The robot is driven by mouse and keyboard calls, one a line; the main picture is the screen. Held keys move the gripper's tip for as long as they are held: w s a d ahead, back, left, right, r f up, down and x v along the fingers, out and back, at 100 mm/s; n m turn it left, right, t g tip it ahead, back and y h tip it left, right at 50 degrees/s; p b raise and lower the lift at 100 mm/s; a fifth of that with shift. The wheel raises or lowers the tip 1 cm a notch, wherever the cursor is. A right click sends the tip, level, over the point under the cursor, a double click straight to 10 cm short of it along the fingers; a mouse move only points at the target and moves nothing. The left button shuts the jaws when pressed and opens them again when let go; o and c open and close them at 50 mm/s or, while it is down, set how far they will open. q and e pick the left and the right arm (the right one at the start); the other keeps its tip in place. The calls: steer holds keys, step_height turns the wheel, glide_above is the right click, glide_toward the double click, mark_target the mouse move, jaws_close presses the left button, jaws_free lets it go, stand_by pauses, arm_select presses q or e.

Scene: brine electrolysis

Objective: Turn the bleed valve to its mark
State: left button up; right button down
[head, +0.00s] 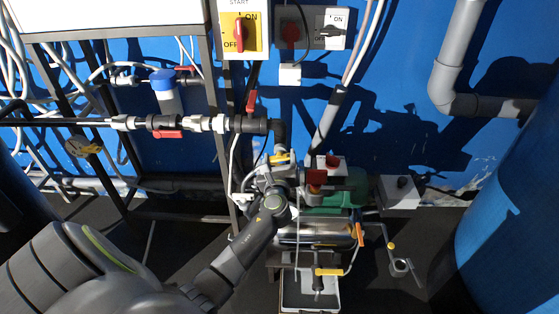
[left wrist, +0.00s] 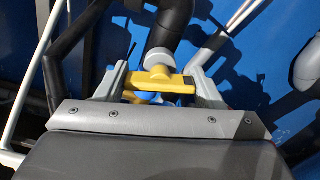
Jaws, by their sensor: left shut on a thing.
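A yellow valve handle (left wrist: 175,86) sits between the two fingers of my left gripper (left wrist: 157,82) in the left wrist view. The fingers close on its two ends, and the bar lies nearly level across that picture. A pale round fitting (left wrist: 160,60) and a dark pipe are just behind it. In the head view the same yellow handle (head: 281,157) shows at the end of my left gripper (head: 279,167), which covers much of the valve body. No mark for the handle can be made out. My right gripper is not in view.
A pump with a green motor (head: 347,190) stands right of my left gripper. Another yellow handle (head: 328,271) is below, near a tray. A red-handled valve (head: 251,102) and grey pipework are above left. A large blue tank (head: 515,190) stands at the right.

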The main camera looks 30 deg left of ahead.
arm_select(q)
steer(key=n+b, duration=0.1)
steer(key=n, duration=0.2)
steer(key=shift+f+n, duration=0.15)
steer(key=shift+n, duration=0.25)
steer(key=n+b, duration=0.2)
steer(key=n, duration=0.2)
steer(key=shift+n, duration=0.3)
steer(key=n+b, duration=0.1)
steer(key=n, duration=0.1)
steer(key=shift+n+b, duration=0.3)
steer(key=shift+b, duration=0.05)
steer(key=shift+n, duration=0.4)
steer(key=shift+n+b, duration=0.5)
steer(key=shift+n, duration=0.2)
steer(key=shift+n+b, duration=0.4)
steer(key=shift+n, duration=0.6)
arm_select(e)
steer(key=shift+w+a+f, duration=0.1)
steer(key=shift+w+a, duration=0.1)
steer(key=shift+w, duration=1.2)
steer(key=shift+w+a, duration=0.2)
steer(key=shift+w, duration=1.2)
